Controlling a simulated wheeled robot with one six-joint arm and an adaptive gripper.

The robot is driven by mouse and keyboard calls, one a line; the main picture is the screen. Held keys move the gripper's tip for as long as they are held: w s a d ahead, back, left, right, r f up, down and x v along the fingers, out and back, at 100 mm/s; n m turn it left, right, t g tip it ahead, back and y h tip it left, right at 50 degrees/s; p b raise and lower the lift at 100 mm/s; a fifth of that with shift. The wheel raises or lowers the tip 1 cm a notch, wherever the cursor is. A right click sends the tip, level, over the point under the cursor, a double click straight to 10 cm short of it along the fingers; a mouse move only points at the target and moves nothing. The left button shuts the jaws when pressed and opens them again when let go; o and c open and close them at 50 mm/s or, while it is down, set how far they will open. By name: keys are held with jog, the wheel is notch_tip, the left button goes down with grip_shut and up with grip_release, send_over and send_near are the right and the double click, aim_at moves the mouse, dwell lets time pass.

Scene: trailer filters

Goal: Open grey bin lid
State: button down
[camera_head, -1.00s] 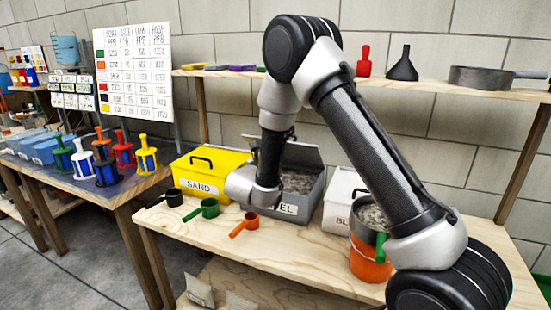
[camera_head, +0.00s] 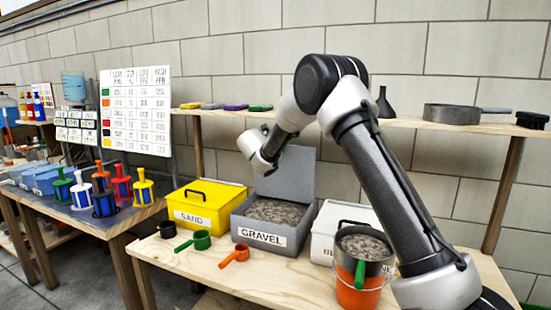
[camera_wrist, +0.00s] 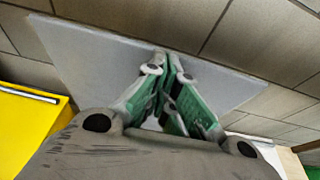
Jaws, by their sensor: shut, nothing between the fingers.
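The grey bin (camera_head: 255,238) labelled GRAVEL stands on the wooden table, full of grey gravel (camera_head: 275,211). Its grey lid (camera_head: 290,174) stands up at the back of the bin, so the bin is open. In the wrist view the lid (camera_wrist: 85,50) is a flat grey panel beyond the fingers. My gripper (camera_wrist: 168,62) is shut and empty, with its fingertips in front of the lid; I cannot tell whether they touch it. In the head view my arm's wrist hides the gripper, above the bin.
A yellow SAND bin (camera_head: 207,212) with its lid shut stands left of the grey bin. A white bin (camera_head: 325,226) and an orange bucket (camera_head: 358,294) stand to the right. Black, green and orange scoops (camera_head: 235,256) lie along the front. A shelf (camera_head: 450,122) runs behind.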

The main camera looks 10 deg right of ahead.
jog(key=shift+w+d+r, duration=0.2)
jog(key=shift+w+d, duration=0.45)
jog(key=shift+w, duration=0.2)
